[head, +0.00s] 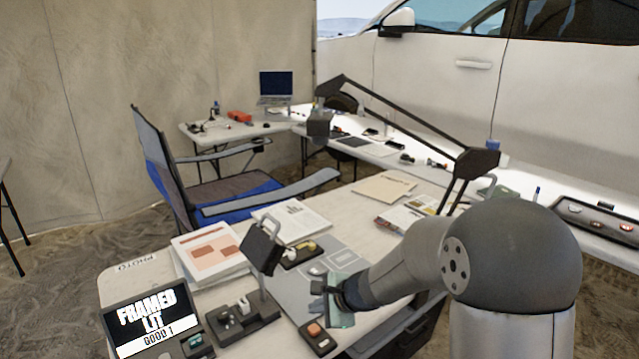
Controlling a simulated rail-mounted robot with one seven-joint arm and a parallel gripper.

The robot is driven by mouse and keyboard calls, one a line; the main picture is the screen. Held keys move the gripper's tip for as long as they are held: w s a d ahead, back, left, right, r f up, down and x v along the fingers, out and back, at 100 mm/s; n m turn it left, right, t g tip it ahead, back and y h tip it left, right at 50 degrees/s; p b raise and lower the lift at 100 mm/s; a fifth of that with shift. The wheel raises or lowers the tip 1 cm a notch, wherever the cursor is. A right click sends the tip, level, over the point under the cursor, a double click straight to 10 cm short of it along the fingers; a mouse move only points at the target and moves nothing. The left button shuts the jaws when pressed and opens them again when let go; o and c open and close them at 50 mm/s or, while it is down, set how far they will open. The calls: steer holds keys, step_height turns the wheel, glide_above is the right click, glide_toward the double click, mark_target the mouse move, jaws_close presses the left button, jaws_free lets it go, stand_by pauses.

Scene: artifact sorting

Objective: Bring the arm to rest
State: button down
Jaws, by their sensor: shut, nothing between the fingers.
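My arm reaches in from the lower right of the head view, over the near table (130,283). My gripper (330,292) is at its end, low over the right part of a grey mat (296,283). The gripper is shut and I see nothing held in it. Pale green patches show beside the fingers; I cannot tell what they are. The forearm and a large round joint hide the table's right side.
A dark stand (262,245), papers (210,252), and small trays (317,336) surround the mat. A lamp arm (400,110) spans behind my arm. A folding chair (215,190) stands beyond the table.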

steer(key=s+d+r+n+g+h+p, duration=0.1)
steer(key=s+d+r+n+h, duration=0.1)
steer(key=s+d+n, duration=0.3)
steer(key=s+d+r+n+g+h+p, duration=0.1)
steer(key=s+d+r+n+g+h, duration=0.1)
steer(key=s, duration=1.2)
steer(key=s+d+r+n+g+h+p, duration=0.1)
steer(key=s+d+r+n+h, duration=0.1)
steer(key=s+d+r+n, duration=0.2)
steer(key=s+d+n, duration=0.3)
steer(key=s+n, duration=0.1)
steer(key=s, duration=0.2)
steer(key=shift+d+r+n+g+h, duration=0.15)
steer(key=shift+d+n+g+h, duration=0.15)
steer(key=shift+g+h, duration=0.1)
